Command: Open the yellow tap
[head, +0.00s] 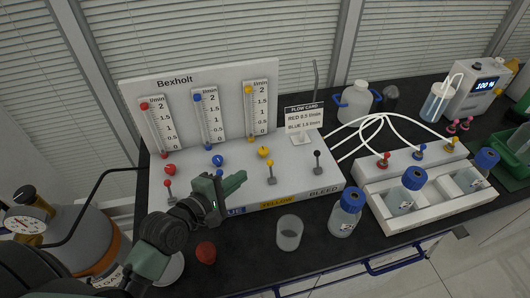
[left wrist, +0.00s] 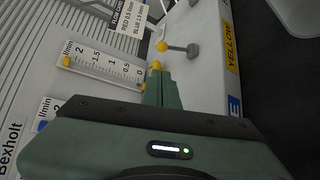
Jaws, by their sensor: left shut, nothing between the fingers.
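The yellow tap lever (head: 270,168) stands on the white Bexholt panel base behind the YELLOW label (head: 277,203). In the left wrist view its yellow ball tip and grey lever (left wrist: 180,48) lie just beyond my fingers. A yellow knob (head: 264,152) sits behind the lever, below the yellow flow tube; it also shows in the left wrist view (left wrist: 155,65), partly hidden at my fingertips. My left gripper (head: 242,179) is shut and empty, left of the yellow lever. I cannot tell whether it touches the knob. It hides the blue lever area. My right gripper is not in view.
The red lever (head: 168,190) is left and the black lever (head: 318,160) right. The flow card (head: 303,118) stands behind. An empty beaker (head: 289,233), a blue-capped bottle (head: 346,212) and a red cap (head: 206,252) are in front. A white bottle rack (head: 425,215) is at right.

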